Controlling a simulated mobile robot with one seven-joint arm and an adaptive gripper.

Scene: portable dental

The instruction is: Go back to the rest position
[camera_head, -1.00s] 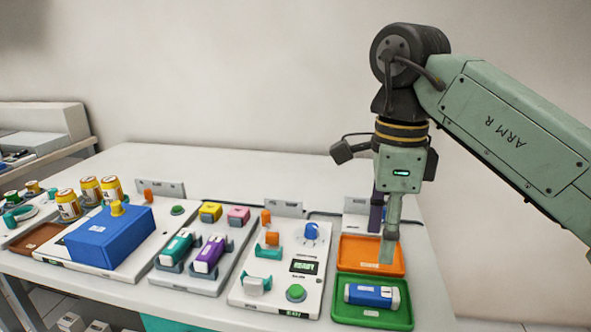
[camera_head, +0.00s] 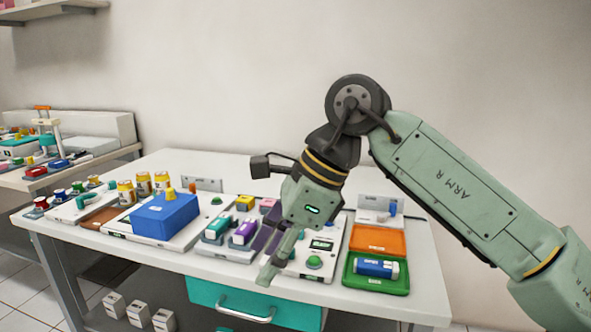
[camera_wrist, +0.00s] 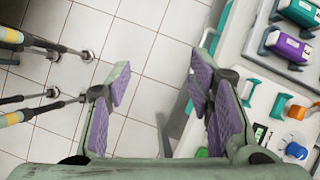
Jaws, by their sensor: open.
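My gripper (camera_head: 262,258) is in front of the white panels near the table's front edge in the head view. It is open and empty. In the wrist view its two fingers with purple pads (camera_wrist: 160,92) stand wide apart, with tiled floor between them. A blue and white cylinder (camera_head: 376,268) lies in the green tray (camera_head: 366,284) at the table's right. The orange tray (camera_head: 377,240) behind it looks empty.
A blue box (camera_head: 165,214) with a yellow knob stands at the left. Teal and purple devices (camera_head: 243,231) sit in holders on a panel. A teal drawer (camera_head: 250,303) is under the table. Another cluttered table (camera_head: 60,165) stands far left.

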